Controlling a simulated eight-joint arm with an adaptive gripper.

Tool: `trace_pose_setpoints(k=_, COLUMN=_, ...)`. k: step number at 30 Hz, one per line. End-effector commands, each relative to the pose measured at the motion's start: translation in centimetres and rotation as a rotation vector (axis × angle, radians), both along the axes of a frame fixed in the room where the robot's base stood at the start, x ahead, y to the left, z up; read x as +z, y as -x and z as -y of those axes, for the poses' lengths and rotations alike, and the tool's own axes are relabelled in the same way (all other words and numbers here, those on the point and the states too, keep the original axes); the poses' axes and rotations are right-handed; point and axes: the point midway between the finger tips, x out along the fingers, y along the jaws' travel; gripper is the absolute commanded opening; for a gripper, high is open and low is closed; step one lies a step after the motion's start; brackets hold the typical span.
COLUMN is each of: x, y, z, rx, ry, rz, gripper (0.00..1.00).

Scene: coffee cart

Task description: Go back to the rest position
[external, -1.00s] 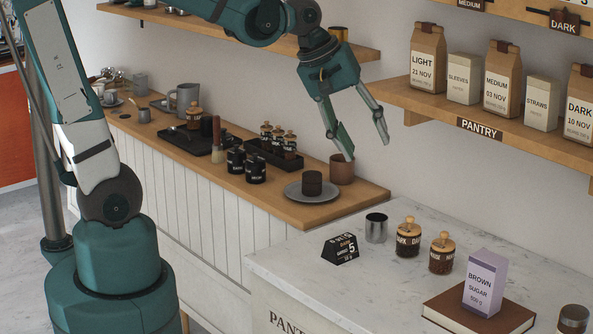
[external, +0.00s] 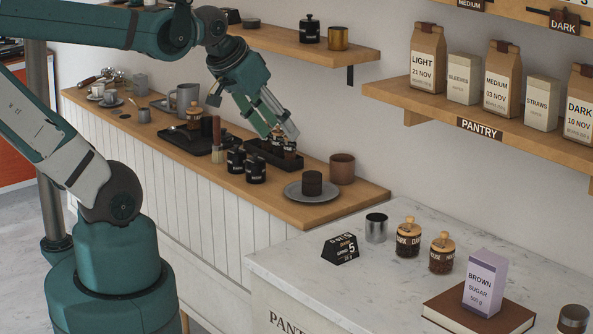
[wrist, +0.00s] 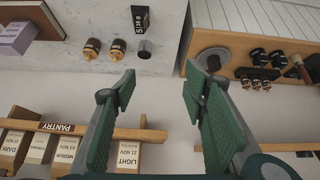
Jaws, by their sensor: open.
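My gripper (external: 282,134) is open, with nothing between its fingers. In the external view it points down and to the right, in front of the wall, and its fingertips overlap the black tray (external: 262,160) of small jars on the wooden counter. I cannot tell its exact height above the counter. In the wrist view the two green finger pads (wrist: 160,92) stand wide apart, with only pale wall and the marble counter's edge showing between them.
The wooden counter (external: 366,193) holds a grey plate (external: 297,195) with a dark round item, a brown cup (external: 342,169) and black jars (external: 256,169). The marble counter (external: 300,262) holds a metal tin (external: 376,228) and cork-lidded jars (external: 408,238). A pantry shelf (external: 400,98) is at the right.

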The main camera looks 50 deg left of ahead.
Motion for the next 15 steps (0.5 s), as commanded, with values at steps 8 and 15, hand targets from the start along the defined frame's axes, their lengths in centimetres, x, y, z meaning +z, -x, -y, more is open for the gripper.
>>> trace_pose_setpoints(k=8, x=-0.11, y=0.53, z=-0.62, rx=-0.023, ry=-0.031, rz=0.008, gripper=0.44)
trace_pose_setpoints(k=15, x=-0.17, y=0.52, z=-0.59, rx=-0.023, ry=-0.03, rz=0.008, gripper=0.44)
